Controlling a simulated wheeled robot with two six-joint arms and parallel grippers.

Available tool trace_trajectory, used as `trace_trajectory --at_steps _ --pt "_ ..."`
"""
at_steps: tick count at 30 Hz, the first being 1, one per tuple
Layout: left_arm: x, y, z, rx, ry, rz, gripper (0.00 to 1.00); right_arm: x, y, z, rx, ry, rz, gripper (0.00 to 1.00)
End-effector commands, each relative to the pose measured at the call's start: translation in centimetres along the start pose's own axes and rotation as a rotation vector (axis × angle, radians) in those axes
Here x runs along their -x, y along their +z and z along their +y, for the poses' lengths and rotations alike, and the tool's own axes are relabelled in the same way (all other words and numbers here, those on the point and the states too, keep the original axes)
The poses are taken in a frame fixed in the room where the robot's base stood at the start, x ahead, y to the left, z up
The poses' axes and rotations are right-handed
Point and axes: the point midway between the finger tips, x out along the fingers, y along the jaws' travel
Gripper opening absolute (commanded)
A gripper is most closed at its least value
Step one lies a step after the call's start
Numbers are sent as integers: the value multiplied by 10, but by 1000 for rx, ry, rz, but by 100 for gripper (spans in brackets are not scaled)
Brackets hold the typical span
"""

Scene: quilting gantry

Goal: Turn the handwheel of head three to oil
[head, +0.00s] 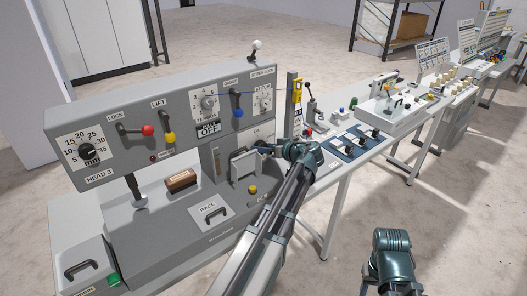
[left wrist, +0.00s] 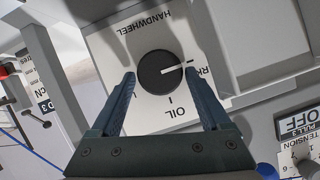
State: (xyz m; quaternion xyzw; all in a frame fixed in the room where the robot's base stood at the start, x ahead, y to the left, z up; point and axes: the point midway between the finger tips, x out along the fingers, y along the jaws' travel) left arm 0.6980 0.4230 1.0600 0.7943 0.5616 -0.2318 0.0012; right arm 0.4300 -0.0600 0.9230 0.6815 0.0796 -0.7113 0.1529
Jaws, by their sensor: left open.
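The handwheel (left wrist: 160,72) is a round black knob with a white pointer line on a white plate (left wrist: 110,50) in the left wrist view. The pointer points right, towards a partly hidden label that seems to start with R. The OIL label is below and slightly right of the knob, with its own tick. My left gripper (left wrist: 163,85) is open, one finger on each side of the knob; contact cannot be told. In the head view, my left gripper (head: 268,148) is at the right end of the grey head 3 machine (head: 120,110), where the handwheel is not visible.
A blue tray (head: 350,142) and more equipment stand on the table behind my left arm. Open floor is at right.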

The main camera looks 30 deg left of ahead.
Motion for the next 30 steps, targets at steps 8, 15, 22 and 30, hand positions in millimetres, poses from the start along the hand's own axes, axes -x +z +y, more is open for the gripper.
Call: trace_trajectory --at_steps 8,15,22,30 --pt "-8 0 0 0 0 0 80 -3 0 0 0 0 0 50" --pt "-8 0 0 -1 0 0 66 -3 0 0 0 0 0 50" --pt "-8 0 0 0 0 0 24 -3 0 0 0 0 0 50" --pt "-8 0 1 -17 -6 0 12 -4 0 0 0 0 0 50"
